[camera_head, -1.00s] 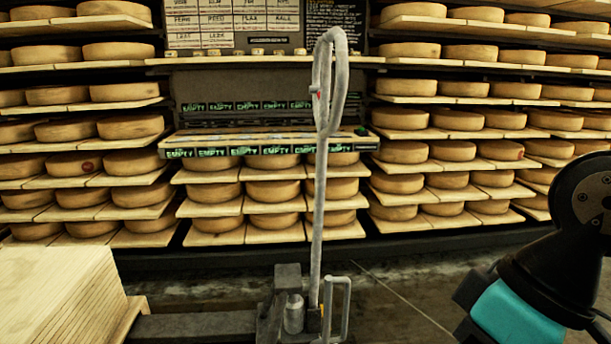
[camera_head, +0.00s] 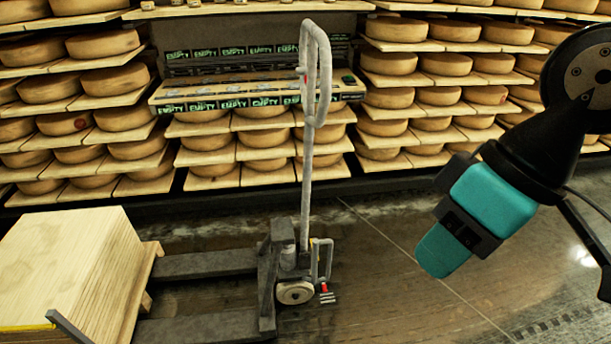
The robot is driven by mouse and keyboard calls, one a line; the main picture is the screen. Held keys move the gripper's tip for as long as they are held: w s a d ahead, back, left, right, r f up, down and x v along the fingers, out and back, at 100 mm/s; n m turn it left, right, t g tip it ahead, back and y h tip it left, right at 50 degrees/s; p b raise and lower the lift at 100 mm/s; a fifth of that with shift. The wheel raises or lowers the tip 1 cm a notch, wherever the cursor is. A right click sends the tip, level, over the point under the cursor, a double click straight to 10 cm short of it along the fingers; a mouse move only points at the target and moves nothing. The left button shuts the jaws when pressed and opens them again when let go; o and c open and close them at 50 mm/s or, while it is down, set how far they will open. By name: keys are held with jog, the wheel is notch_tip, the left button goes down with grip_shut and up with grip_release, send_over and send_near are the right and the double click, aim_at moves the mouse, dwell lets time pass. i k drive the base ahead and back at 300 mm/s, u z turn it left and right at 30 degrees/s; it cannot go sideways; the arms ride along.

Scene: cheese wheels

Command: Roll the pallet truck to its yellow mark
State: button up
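The grey pallet truck (camera_head: 268,275) stands on the floor in the middle of the view. Its tall handle (camera_head: 307,180) rises upright and ends in a loop (camera_head: 318,75). Its forks (camera_head: 205,263) reach left toward a stack of pale wooden boards (camera_head: 75,270). A yellow strip (camera_head: 28,327) shows at the lower left by the stack; I cannot tell whether it is the floor mark. My arm, with a teal section, hangs at the right, clear of the truck. I cannot make out gripper fingers in this view.
Shelves full of cheese wheels (camera_head: 263,139) line the back wall, with a ledge bearing labels reading EMPTY (camera_head: 250,95) behind the handle. The wet-looking floor (camera_head: 400,300) is free to the right of the truck.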

aim_at(295, 285)
jog(key=u, duration=2.35)
jog(key=k, duration=0.95)
jog(key=z, duration=1.95)
jog(key=i, duration=0.55)
jog(key=u, duration=0.4)
